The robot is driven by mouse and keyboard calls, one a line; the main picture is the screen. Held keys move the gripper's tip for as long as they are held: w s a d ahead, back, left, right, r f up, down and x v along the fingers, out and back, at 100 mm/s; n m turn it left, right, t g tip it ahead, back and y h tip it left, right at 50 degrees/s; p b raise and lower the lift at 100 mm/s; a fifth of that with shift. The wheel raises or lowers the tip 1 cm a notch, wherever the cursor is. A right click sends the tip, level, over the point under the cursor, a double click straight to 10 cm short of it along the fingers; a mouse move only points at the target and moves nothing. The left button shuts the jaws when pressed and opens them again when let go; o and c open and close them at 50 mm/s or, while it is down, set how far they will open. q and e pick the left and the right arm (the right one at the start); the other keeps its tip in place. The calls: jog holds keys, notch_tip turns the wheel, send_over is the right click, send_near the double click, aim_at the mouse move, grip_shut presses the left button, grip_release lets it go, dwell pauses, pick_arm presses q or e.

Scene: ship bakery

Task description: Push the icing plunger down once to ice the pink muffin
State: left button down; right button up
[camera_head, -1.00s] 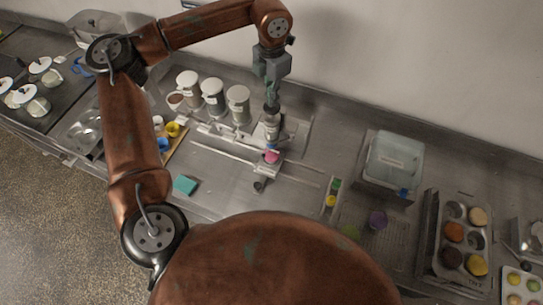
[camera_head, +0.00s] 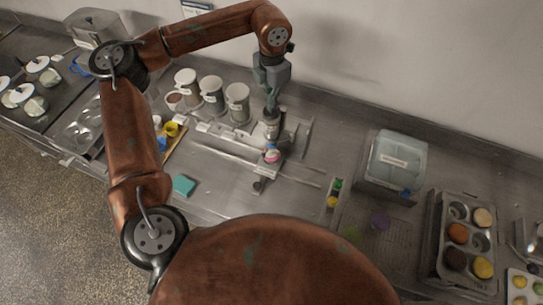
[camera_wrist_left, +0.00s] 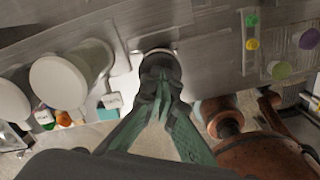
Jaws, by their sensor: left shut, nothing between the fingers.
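The pink muffin (camera_head: 272,158) sits under the icing dispenser (camera_head: 271,131) on the steel counter, with a pale bluish-white patch on its top. My left gripper (camera_head: 271,108) points straight down over the dispenser, fingers shut and empty. In the left wrist view the shut fingertips (camera_wrist_left: 160,76) are over the dark round plunger top (camera_wrist_left: 158,60) and seem to touch it. The fingers hide part of the plunger, and the muffin is hidden in that view. My right gripper is not in view.
Several lidded canisters (camera_head: 237,103) stand left of the dispenser. A teal block (camera_head: 184,186) lies on the counter in front. To the right are a clear-lidded box (camera_head: 396,160) and a muffin tin (camera_head: 433,232). The counter between dispenser and box is mostly clear.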

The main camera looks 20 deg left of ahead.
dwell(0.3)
pick_arm(q)
jog(key=shift+r+p, duration=1.5)
jog(key=shift+r, duration=0.95)
notch_tip(320, 180, up, 6)
jog(key=p, duration=0.3)
jog(key=shift+p, duration=0.35)
jog(key=shift+f, duration=0.1)
